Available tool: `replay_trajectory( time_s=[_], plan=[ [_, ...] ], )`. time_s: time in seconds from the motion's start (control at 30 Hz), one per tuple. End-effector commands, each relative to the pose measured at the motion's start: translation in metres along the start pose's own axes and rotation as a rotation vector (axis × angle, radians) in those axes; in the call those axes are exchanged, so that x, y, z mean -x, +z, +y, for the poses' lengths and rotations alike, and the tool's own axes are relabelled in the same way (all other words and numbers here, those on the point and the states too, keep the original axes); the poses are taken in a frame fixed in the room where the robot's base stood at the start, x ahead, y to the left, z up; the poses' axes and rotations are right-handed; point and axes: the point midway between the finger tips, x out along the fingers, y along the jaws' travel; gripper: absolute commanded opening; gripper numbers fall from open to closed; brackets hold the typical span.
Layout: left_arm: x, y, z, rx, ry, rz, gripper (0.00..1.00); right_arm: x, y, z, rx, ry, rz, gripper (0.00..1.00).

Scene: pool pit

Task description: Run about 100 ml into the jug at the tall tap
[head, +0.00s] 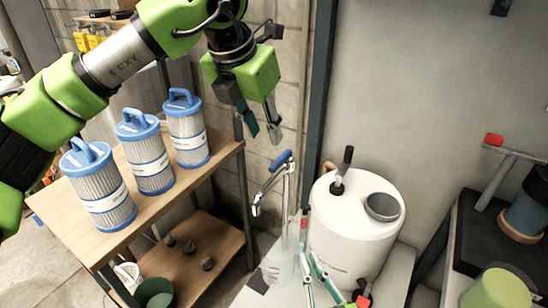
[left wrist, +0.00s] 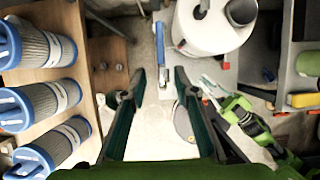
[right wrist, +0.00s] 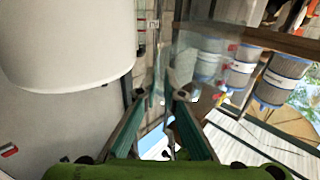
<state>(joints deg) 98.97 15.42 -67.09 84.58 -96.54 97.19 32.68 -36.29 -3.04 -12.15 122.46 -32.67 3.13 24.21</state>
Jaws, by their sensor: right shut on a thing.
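The tall tap (head: 288,195) has a chrome spout and a blue lever (head: 281,160); its lever also shows in the left wrist view (left wrist: 178,28). The clear jug (head: 279,266) is below and a little right of the spout outlet, upright as far as I can tell. My right gripper (head: 305,264) is shut on the jug at its right side; the exact grip is hard to make out. In the right wrist view the clear jug (right wrist: 184,62) is faint beyond the fingertips. My left gripper (head: 262,128) is open and empty, above the tap lever. No water stream or level is readable.
A white drum (head: 355,240) with a black-handled top and grey cup stands right of the tap. A wooden shelf (head: 225,150) with blue-capped filters (head: 148,160) stands left. A dark bench (head: 470,235) with a red-ended tool is at far right.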

Motion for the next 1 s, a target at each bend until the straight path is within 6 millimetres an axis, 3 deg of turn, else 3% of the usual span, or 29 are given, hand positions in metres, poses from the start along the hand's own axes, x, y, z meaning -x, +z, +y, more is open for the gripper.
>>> replay_trajectory(
  time_s=[0.3,0.5,0.93,0.97,1.0],
  plan=[
    [-0.065,-0.002,-0.001,0.001,-0.004,0.006,0.28,0.0,-0.001,0.0,0.0,0.0,0.001,0.0],
    [-0.094,-0.001,-0.001,0.001,-0.004,0.004,0.28,0.0,-0.001,0.0,0.0,0.0,0.001,0.0],
    [-0.105,-0.001,-0.001,0.001,-0.004,0.002,0.28,0.0,-0.001,0.0,0.0,0.0,0.001,0.0],
    [-0.105,-0.001,-0.001,0.001,-0.004,0.002,0.25,0.0,-0.001,0.0,0.0,0.0,0.001,0.0],
    [-0.105,-0.001,-0.001,0.001,-0.004,0.002,0.15,0.0,-0.001,0.0,0.0,0.0,0.001,0.0]
  ],
)
